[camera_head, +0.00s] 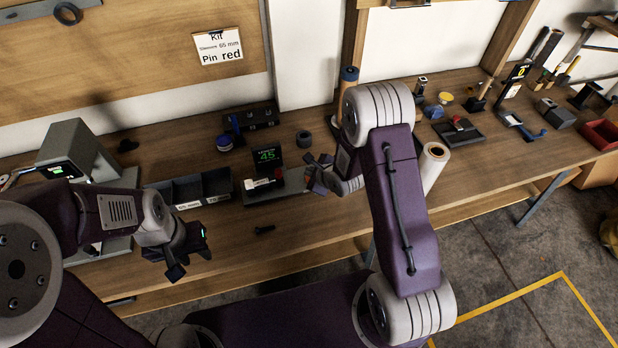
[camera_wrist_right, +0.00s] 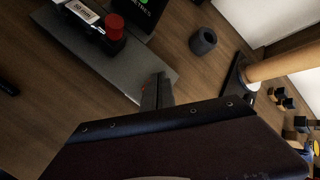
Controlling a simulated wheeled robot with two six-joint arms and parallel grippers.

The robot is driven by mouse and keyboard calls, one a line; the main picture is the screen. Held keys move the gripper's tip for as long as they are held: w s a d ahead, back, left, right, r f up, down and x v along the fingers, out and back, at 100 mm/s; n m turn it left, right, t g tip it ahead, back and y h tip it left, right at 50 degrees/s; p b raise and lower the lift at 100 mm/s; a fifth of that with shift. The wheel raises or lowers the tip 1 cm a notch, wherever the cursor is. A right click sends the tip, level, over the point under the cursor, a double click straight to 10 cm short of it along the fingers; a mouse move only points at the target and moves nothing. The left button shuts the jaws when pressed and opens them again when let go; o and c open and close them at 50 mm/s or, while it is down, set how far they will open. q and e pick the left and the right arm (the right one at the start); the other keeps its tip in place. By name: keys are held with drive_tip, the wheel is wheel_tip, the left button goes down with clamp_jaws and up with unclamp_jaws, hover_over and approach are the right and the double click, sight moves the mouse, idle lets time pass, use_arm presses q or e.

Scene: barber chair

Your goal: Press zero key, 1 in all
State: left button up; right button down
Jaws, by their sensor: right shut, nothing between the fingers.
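The gauge stands on the bench, with a grey base (camera_head: 287,192) and a dark display (camera_head: 268,156) reading a green 45. The wrist view shows its grey base (camera_wrist_right: 95,55). My left gripper (camera_head: 190,262) is open and empty over the bench's front edge.
On the gauge, a labelled dark part with a red cap (camera_wrist_right: 115,27) lies on the base. A black bin (camera_head: 190,187) stands left of it, a dark ring (camera_head: 304,139) behind. A dark bolt (camera_head: 265,229) lies in front. A white roll (camera_head: 432,165) stands to the right.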

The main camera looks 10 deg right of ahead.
drive_tip(key=shift+f, duration=0.1)
idle(0.3)
drive_tip(key=shift+f, duration=0.3)
drive_tip(key=shift+f+b, duration=0.55)
idle(0.6)
drive_tip(key=shift+r, duration=0.1)
drive_tip(key=shift+r+p, duration=0.85)
drive_tip(key=shift+p, duration=0.1)
wheel_tip(320, 180, up, 5)
drive_tip(key=p, duration=0.5)
drive_tip(key=shift+r, duration=0.1)
